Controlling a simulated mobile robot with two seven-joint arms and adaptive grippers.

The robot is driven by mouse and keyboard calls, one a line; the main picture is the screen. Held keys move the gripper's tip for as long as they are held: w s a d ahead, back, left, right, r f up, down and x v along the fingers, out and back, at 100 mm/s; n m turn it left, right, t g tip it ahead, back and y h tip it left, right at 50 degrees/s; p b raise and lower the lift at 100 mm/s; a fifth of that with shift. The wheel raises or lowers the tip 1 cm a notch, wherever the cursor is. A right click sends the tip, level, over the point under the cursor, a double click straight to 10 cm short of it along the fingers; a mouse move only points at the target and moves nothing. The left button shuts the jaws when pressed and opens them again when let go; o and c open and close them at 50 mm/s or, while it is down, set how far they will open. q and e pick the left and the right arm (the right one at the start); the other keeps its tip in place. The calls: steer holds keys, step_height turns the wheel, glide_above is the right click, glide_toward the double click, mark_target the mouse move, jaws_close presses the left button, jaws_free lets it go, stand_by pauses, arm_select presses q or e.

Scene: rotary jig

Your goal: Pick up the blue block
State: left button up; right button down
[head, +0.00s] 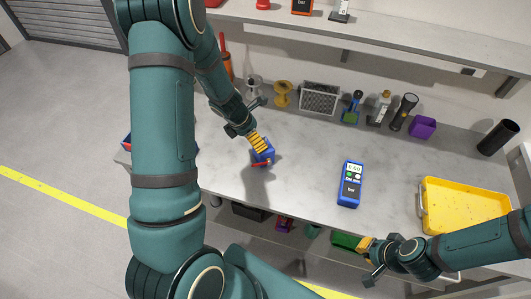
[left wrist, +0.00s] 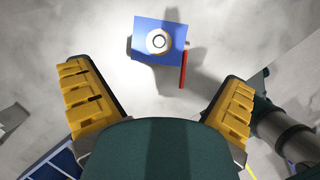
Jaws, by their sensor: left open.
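The blue block (head: 264,152) sits on the grey worktop, with a red bar along its side. The left wrist view shows the block (left wrist: 147,50) from above, with a pale ring on its top and the red bar at its right. My left gripper (head: 259,143) is over the block in the head view, hiding part of it. In the left wrist view its two yellow fingers (left wrist: 160,100) are spread wide, with the block beyond them and nothing held. My right gripper (head: 367,260) is at the front edge of the bench, away from the block; its jaw gap is unclear.
A blue meter (head: 350,185) lies right of the block, and a yellow tray (head: 428,217) is further right. Several items, including a grey speaker-like box (head: 319,98) and a purple cup (head: 422,128), line the back under a shelf (head: 400,38). The worktop between block and meter is clear.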

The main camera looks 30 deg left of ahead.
mark_target(264, 153)
arm_select(q)
steer(key=b+x, duration=0.2)
steer(key=x, duration=0.7)
steer(key=shift+a, duration=0.1)
steer(key=shift+s, duration=0.1)
steer(key=shift+r, duration=0.1)
steer(key=c, duration=1.2)
